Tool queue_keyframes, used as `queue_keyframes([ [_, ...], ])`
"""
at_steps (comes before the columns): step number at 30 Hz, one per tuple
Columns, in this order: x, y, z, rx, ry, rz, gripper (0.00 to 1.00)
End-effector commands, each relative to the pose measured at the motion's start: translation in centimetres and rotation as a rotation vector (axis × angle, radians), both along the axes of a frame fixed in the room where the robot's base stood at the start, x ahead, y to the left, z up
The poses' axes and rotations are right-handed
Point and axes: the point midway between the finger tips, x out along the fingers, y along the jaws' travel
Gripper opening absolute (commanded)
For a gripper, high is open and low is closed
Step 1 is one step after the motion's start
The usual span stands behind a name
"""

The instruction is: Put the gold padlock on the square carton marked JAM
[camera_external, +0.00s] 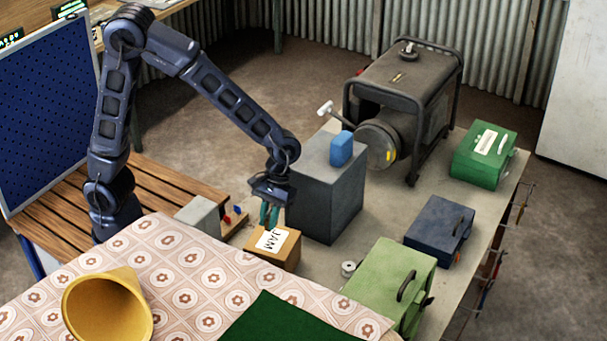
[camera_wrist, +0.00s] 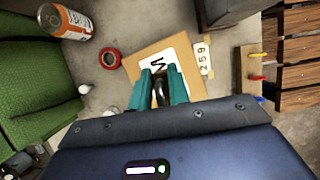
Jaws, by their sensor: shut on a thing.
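The square carton marked JAM (camera_external: 287,259) stands on the bench in the external view, a brown box with a white label on top. My gripper (camera_external: 269,217), with teal fingers, points down right over the carton's top. In the wrist view the carton (camera_wrist: 140,61) lies beyond my fingertips, its label partly covered. My gripper (camera_wrist: 162,88) is shut on a small, dark, shiny piece (camera_wrist: 160,93), which I take for the gold padlock, mostly hidden between the fingers. Whether it touches the carton I cannot tell.
A grey block (camera_external: 327,196) bearing a blue object (camera_external: 341,148) stands close right of my gripper. A light green box (camera_external: 388,283) is at the front right. The wrist view shows a red ring (camera_wrist: 110,58), a can (camera_wrist: 66,21) and a 259 tag (camera_wrist: 203,60).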

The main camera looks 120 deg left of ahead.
Motion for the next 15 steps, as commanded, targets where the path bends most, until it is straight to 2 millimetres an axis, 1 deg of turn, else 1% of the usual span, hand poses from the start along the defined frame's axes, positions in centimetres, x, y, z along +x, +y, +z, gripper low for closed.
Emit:
queue_keyframes([
  [5,0.0,0.0,-1.0,0.0,0.001,0.0,0.0],
  [12,0.0,0.0,-4.1,0.0,0.001,0.001,0.0],
  [15,0.0,0.0,-4.5,0.001,0.0,0.0,0.0],
])
